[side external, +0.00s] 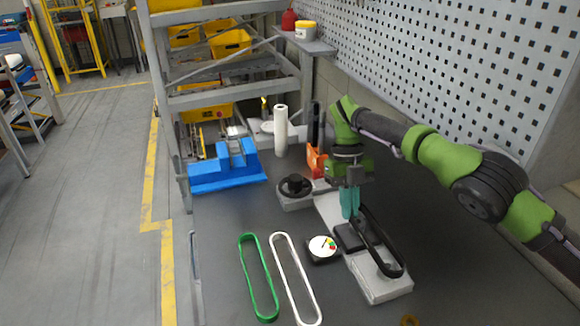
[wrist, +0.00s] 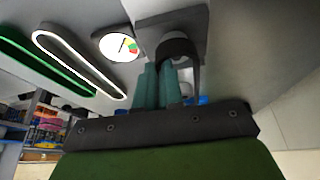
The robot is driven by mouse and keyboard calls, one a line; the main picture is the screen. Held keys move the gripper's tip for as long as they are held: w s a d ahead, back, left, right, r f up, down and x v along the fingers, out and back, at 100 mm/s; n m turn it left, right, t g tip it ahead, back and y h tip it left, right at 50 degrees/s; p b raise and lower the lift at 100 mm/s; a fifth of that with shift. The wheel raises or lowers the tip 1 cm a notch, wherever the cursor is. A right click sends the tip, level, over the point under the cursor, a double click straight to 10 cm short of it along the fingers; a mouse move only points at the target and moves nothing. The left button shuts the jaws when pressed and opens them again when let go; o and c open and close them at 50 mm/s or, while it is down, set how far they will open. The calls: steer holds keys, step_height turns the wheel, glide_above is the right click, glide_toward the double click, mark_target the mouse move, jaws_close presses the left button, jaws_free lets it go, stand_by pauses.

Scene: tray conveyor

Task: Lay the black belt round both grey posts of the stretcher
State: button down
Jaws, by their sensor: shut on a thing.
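The black belt (side external: 391,262) is a long loop at my gripper (side external: 350,206), whose teal fingers are shut on its far end. The belt slants over the light grey stretcher base (side external: 385,288), its near end over the base's near part. In the wrist view the belt (wrist: 194,62) curves beside the closed fingers (wrist: 158,88). A dark block (side external: 349,237) sits on the base under the fingers. The grey posts are not clearly visible; the belt and fingers cover that area, and I cannot tell whether the belt is around either post.
A green belt (side external: 262,285) and a white belt (side external: 292,268) lie left of the stretcher. A round dial gauge (side external: 323,247) is close beside it. A black knob on a grey block (side external: 295,200), a blue holder (side external: 228,172) and a white cylinder (side external: 281,130) stand behind.

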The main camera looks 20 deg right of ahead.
steer(key=shift+f, duration=0.55)
steer(key=c, duration=1.2)
jaws_free()
steer(key=shift+d+f, duration=0.1)
step_height(320, 180, up, 4)
steer(key=shift+s, duration=0.1)
steer(key=s+d, duration=0.2)
steer(key=s, duration=0.3)
steer(key=s+d+r, duration=0.1)
steer(key=s+d, duration=0.1)
steer(key=s, duration=0.2)
steer(key=s+d, duration=0.1)
steer(key=s, duration=0.4)
steer(key=shift+s+d+r, duration=0.15)
steer(key=shift+s+d, duration=0.2)
steer(key=shift+d, duration=0.05)
steer(key=shift+r, duration=0.1)
